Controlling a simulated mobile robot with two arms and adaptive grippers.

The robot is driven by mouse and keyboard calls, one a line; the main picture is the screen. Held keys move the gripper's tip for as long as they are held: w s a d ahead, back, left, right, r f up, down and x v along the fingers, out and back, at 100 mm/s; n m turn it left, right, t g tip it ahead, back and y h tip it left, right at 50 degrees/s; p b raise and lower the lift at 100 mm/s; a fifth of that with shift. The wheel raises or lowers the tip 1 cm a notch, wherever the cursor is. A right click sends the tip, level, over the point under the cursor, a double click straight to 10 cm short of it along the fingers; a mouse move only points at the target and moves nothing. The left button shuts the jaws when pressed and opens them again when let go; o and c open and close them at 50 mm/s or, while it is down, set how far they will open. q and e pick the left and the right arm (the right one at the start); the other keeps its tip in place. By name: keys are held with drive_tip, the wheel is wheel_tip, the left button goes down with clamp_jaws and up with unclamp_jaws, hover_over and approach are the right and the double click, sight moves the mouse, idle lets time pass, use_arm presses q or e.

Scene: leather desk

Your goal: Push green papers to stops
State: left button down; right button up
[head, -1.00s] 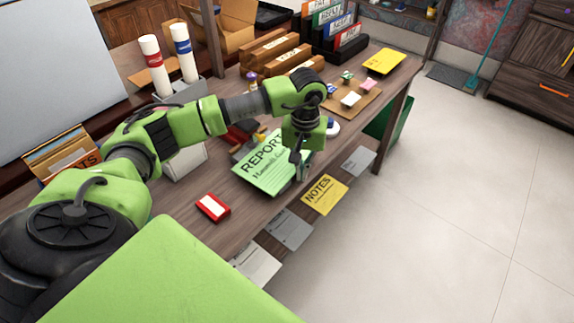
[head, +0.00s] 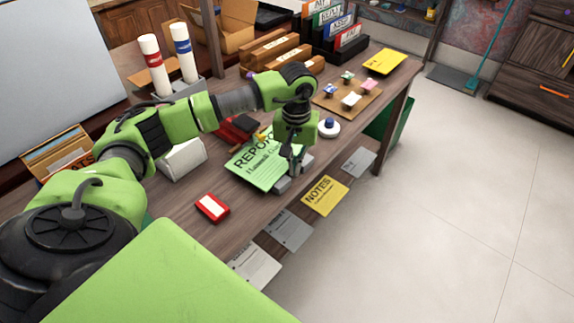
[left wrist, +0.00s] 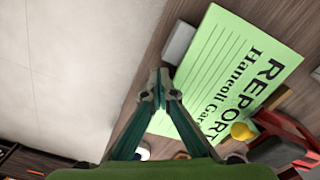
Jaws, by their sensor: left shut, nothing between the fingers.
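The green paper (head: 258,176) marked REPORT lies flat near the desk's front edge in the head view. It also fills much of the right side of the left wrist view (left wrist: 218,75). My left gripper (head: 295,172) points down at the paper's right, front-edge side, with its fingers shut and empty. In the left wrist view its fingertips (left wrist: 162,80) meet beside the paper's edge; I cannot tell whether they touch it. A grey block (left wrist: 179,42), perhaps a stop, lies against or close to the paper's edge. My right gripper is not in view.
A red-and-white box (head: 212,207) lies left of the paper. Behind it are a red-and-black object (head: 238,128) and a yellow knob (left wrist: 241,131). Yellow NOTES (head: 324,195) lies beyond the front edge.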

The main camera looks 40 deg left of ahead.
use_arm(q)
drive_tip(key=shift+d, duration=0.2)
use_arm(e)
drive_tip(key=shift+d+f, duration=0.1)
use_arm(q)
drive_tip(key=shift+d, duration=0.35)
drive_tip(key=shift+r+p, duration=0.35)
drive_tip(key=shift+r, duration=0.3)
drive_tip(key=shift+r+p, duration=0.45)
drive_tip(key=shift+r, duration=0.35)
drive_tip(key=shift+r+p, duration=1.05)
drive_tip(key=shift+r, duration=1)
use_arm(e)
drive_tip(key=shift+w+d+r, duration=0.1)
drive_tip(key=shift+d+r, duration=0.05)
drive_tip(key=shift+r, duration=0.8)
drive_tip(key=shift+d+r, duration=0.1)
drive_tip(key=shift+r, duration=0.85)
